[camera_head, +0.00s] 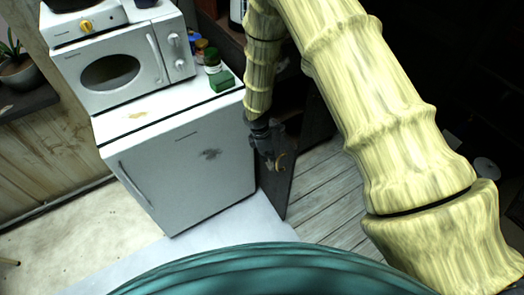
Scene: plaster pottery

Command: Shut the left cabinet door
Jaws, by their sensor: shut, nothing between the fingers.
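My gripper (270,154) is small and dark at the end of my yellow, bamboo-like arm. It is shut and empty, and it is beside the upper part of a dark cabinet door (274,191). The door stands open as a narrow dark panel near the right side of the white fridge.
A white fridge (187,170) stands close to the left of the door.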

